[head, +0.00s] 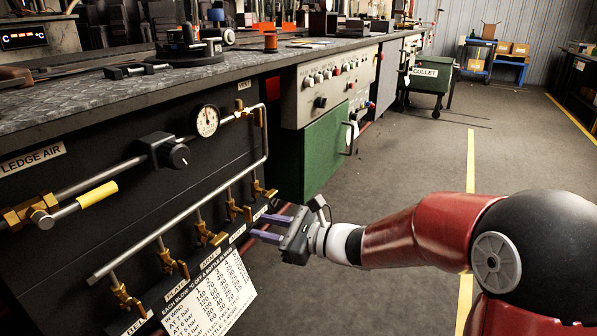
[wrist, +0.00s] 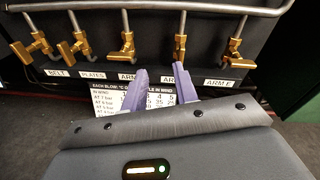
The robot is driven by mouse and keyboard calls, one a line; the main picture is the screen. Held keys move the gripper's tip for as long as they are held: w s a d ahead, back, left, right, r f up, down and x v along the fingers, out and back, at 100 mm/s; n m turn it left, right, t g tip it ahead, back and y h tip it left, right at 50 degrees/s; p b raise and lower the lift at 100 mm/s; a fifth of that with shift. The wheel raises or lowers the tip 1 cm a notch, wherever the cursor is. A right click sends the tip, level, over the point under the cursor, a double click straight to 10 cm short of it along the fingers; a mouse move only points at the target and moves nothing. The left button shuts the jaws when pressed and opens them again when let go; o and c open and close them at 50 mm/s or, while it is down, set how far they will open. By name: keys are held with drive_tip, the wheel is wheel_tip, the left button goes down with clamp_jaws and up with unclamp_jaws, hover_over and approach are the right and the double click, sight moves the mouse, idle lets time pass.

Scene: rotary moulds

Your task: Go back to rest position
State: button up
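My gripper (head: 270,228) is at the end of my red and black arm, close in front of the lower black panel with the brass valves. Its two purple fingers point left toward the panel and stand apart with nothing visible between them. In the wrist view my gripper (wrist: 158,84) also shows with its fingers spread and empty, below the row of brass valves (wrist: 127,45). The fingertips overlap the printed chart (wrist: 105,100) in that view; I cannot tell whether they touch it. The chart (head: 215,295) also shows in the head view.
A green box (head: 312,155) juts from the bench just beyond my gripper. A pipe with a gauge (head: 206,120) and a yellow-handled valve (head: 97,195) run along the panel. A green cullet cart (head: 431,78) stands farther back. The grey floor (head: 400,160) right of the bench is clear.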

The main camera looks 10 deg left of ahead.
drive_tip(key=s+d+r+n+g+h+p, duration=0.2)
drive_tip(key=s+d+r+n+g+h, duration=0.1)
drive_tip(key=s+n, duration=0.4)
drive_tip(key=s+d+r+n+t+h+p, duration=0.1)
drive_tip(key=s+d+n+h, duration=0.3)
drive_tip(key=d, duration=0.4)
drive_tip(key=s+d+r+n+t+h+p, duration=0.1)
drive_tip(key=s+d+r+n+h+p, duration=0.2)
drive_tip(key=s+d, duration=0.3)
drive_tip(key=s+d+r+n+t+h+p, duration=0.1)
drive_tip(key=s+d+r+n+h+p, duration=0.1)
drive_tip(key=d, duration=0.8)
drive_tip(key=s+n+h+p, duration=0.1)
drive_tip(key=s+n+h, duration=0.1)
drive_tip(key=s+h, duration=0.1)
drive_tip(key=shift+s+d+n+h, duration=0.35)
drive_tip(key=shift+d+n+h, duration=0.05)
drive_tip(key=shift+h, duration=0.2)
